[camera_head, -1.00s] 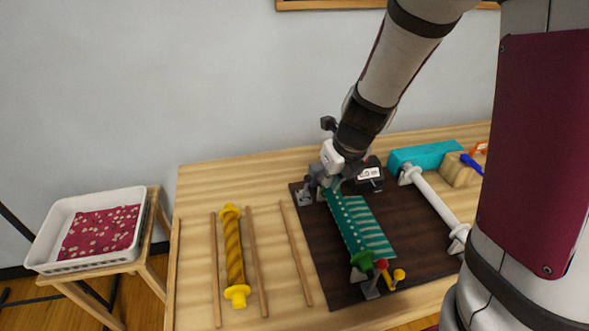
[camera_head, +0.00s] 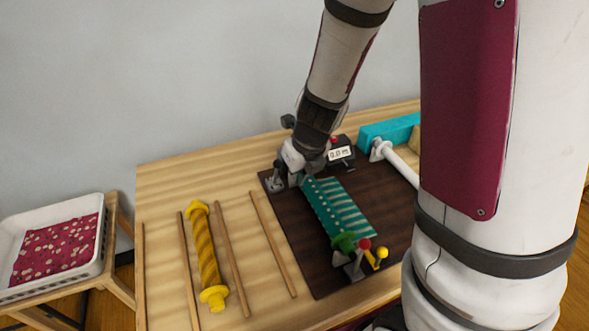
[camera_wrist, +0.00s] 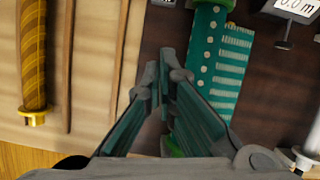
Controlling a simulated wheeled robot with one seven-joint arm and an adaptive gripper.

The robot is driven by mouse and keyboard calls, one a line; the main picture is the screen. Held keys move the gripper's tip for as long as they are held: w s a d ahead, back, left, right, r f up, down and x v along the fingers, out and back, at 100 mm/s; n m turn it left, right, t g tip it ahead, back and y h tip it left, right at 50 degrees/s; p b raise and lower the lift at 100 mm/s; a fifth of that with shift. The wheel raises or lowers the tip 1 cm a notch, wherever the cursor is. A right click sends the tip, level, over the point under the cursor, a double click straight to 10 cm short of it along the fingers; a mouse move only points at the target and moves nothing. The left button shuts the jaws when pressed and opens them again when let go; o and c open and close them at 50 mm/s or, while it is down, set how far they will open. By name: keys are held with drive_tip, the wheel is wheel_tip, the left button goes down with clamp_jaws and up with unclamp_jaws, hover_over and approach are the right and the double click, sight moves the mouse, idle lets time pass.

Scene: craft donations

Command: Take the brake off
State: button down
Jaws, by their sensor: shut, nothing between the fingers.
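A dark brown board (camera_head: 320,272) on the table carries a teal striped cloth (camera_head: 349,214) beside a dotted teal strip (camera_wrist: 203,72). At the board's near end are a green knob (camera_head: 344,242), a red-knobbed lever (camera_head: 365,244) and a yellow knob (camera_head: 381,254). Which of these is the brake, I cannot tell. My gripper (camera_head: 294,178) is over the board's far left corner, by a grey bracket. In the wrist view my gripper (camera_wrist: 160,82) is shut and empty, just left of the dotted strip. Its fingers partly hide the green part below.
A small meter (camera_head: 341,154) reading 0.0 m stands at the board's far edge. A yellow twisted roller (camera_head: 207,257) and several thin wooden strips lie to the left. A white roller (camera_head: 400,165) and a teal block (camera_head: 388,131) are at right. A white tray (camera_head: 98,262) holds red patterned cloth.

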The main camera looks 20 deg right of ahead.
drive_tip(key=w+f, duration=0.3)
drive_tip(key=w, duration=0.2)
drive_tip(key=shift+a+b, duration=0.4)
drive_tip(key=shift+b, duration=0.05)
drive_tip(key=shift+w+r+p, duration=0.15)
drive_tip(key=shift+w+p, duration=0.05)
drive_tip(key=shift+p, duration=0.5)
drive_tip(key=shift+w+r+g+p, duration=0.1)
drive_tip(key=shift+w+g+p, duration=0.2)
drive_tip(key=shift+p, duration=0.1)
